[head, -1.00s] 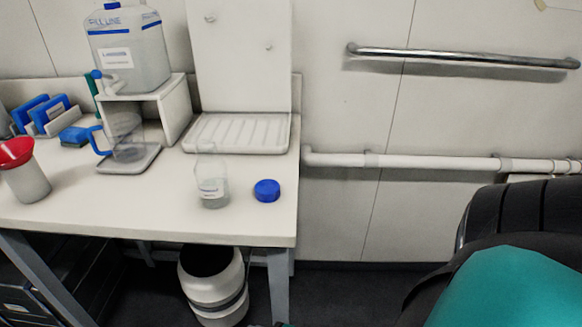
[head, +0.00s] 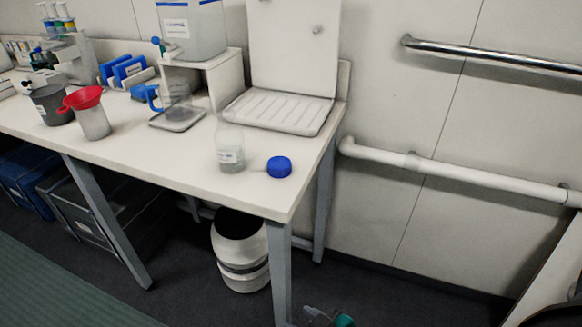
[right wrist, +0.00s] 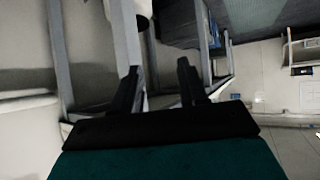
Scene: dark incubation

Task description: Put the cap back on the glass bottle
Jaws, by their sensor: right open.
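The clear glass bottle (head: 231,150) stands upright and uncapped near the right end of the white bench in the head view. It has a white label and looks partly filled. The blue cap (head: 279,167) lies on the bench just right of the bottle, apart from it. My right gripper (right wrist: 160,82) is open in the right wrist view, its two dark fingers apart with nothing between them. A small teal and dark part of my right arm shows at the bottom edge of the head view, well below the bench top. My left gripper is not in view.
The white bench (head: 180,178) is clear in front of the bottle. A white drying rack tray (head: 283,110) stands behind it. A mug under the carboy (head: 190,30) and a red funnel (head: 82,97) are to the left. A bin (head: 240,262) is below; wall rails run right.

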